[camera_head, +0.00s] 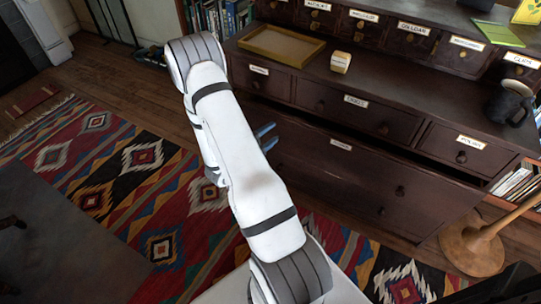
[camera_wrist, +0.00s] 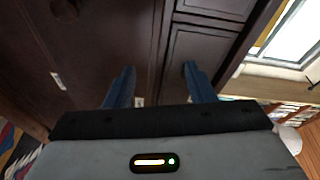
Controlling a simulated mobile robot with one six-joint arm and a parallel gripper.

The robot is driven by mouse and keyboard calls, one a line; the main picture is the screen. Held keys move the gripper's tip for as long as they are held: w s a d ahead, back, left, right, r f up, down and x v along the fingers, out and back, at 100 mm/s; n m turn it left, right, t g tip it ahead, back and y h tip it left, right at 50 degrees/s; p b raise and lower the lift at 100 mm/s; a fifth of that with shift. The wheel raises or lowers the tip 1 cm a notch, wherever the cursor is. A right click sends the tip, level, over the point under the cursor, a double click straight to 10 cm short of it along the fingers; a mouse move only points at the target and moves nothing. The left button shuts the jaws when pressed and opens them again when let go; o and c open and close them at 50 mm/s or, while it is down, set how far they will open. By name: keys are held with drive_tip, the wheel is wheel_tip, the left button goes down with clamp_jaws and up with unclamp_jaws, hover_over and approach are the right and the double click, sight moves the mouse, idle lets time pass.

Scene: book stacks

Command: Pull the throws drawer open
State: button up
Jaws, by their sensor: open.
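The dark wood drawer chest (camera_head: 232,68) fills the right of the head view. Below its row of labelled drawers is a wide drawer front (camera_head: 320,165) with a small pale label (camera_head: 340,143) near its top edge; I cannot read it as throws. Round dark knobs (camera_head: 400,191) show on the lower front. My gripper (camera_head: 265,135) is partly hidden behind my arm, its blue fingertips before the chest's left half. In the wrist view my gripper (camera_wrist: 160,75) is open and empty, facing dark drawer fronts. A knob (camera_wrist: 65,8) and a label (camera_wrist: 57,80) lie left of the fingers.
A shallow wooden tray (camera_head: 283,44), a small round-faced object (camera_head: 340,62) and a dark mug (camera_head: 509,101) stand on the chest. A wooden lamp base (camera_head: 472,247) stands at the right. A patterned rug (camera_head: 130,165) covers the floor at left. Books (camera_head: 518,183) sit at right.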

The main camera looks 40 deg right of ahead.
wheel_tip(320, 180, down, 12)
drive_tip(key=w+a+n+t+y+b, duration=0.1)
drive_tip(key=w+n+t+b, duration=0.15)
drive_tip(key=n+t, duration=0.4)
drive_tip(key=shift+n+g, duration=0.75)
drive_tip(key=shift+g, duration=0.1)
drive_tip(key=b+x, duration=0.2)
drive_tip(key=x, duration=0.5)
drive_tip(key=shift+d+f, duration=0.1)
drive_tip(key=shift+d, duration=0.15)
drive_tip(key=shift+s+f, duration=0.1)
drive_tip(key=shift+s, duration=0.05)
clamp_jaws()
